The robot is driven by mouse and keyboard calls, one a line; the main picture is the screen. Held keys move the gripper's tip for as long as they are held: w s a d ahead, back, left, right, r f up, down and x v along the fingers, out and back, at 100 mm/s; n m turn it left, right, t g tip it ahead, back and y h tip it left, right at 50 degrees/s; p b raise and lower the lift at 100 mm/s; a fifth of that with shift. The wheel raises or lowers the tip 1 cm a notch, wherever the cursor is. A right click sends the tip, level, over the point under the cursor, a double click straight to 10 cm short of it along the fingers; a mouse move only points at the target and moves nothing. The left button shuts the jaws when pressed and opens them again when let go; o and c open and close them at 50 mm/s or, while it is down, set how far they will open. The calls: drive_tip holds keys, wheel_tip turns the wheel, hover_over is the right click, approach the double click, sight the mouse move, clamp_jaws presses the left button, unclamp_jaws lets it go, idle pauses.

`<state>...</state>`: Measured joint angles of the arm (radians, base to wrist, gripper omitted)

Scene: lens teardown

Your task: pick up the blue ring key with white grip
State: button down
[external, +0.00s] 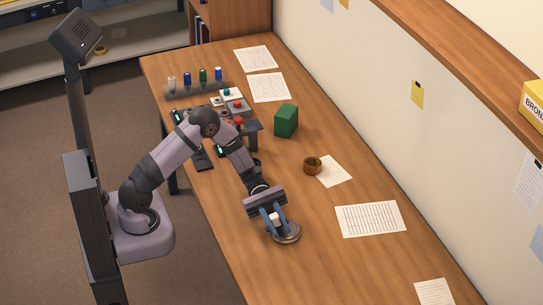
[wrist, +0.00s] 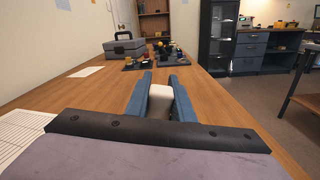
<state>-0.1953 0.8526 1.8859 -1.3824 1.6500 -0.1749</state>
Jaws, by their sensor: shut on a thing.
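My gripper (external: 276,224) is low over the front part of the wooden table. Its two blue fingers are shut on a white block, which looks like the white grip of the ring key (external: 275,217). In the wrist view the white grip (wrist: 160,103) sits between the fingers of my gripper (wrist: 160,79). The key's blue ring cannot be made out apart from the blue fingers. A round grey metal part (external: 288,236) shows right below the fingers. I cannot tell whether the key touches it.
A brown round pot (external: 312,167) and a green block (external: 286,121) stand farther back. Several coloured upright tools (external: 203,76) and small trays are at the far end. Paper sheets (external: 370,219) lie to the right. A grey case (wrist: 124,47) shows in the wrist view. Bare table surrounds the gripper.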

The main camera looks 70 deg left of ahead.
sight(290, 236)
drive_tip(key=shift+w+r+n, duration=1.3)
drive_tip(key=shift+w+r, duration=0.55)
drive_tip(key=shift+r, duration=2.95)
drive_tip(key=shift+y, duration=0.3)
drive_tip(key=shift+d+f, duration=0.1)
drive_tip(key=shift+f, duration=4.9)
drive_tip(key=shift+f, duration=0.2)
drive_tip(key=c, duration=1.5)
unclamp_jaws()
drive_tip(key=shift+c, duration=0.2)
drive_tip(key=shift+r, duration=0.25)
drive_tip(key=a+b, duration=0.1)
drive_tip(key=a, duration=0.2)
drive_tip(key=shift+a+f, duration=0.1)
drive_tip(key=shift+a, duration=0.05)
wheel_tip(290, 236, up, 7)
drive_tip(key=shift+r, duration=0.15)
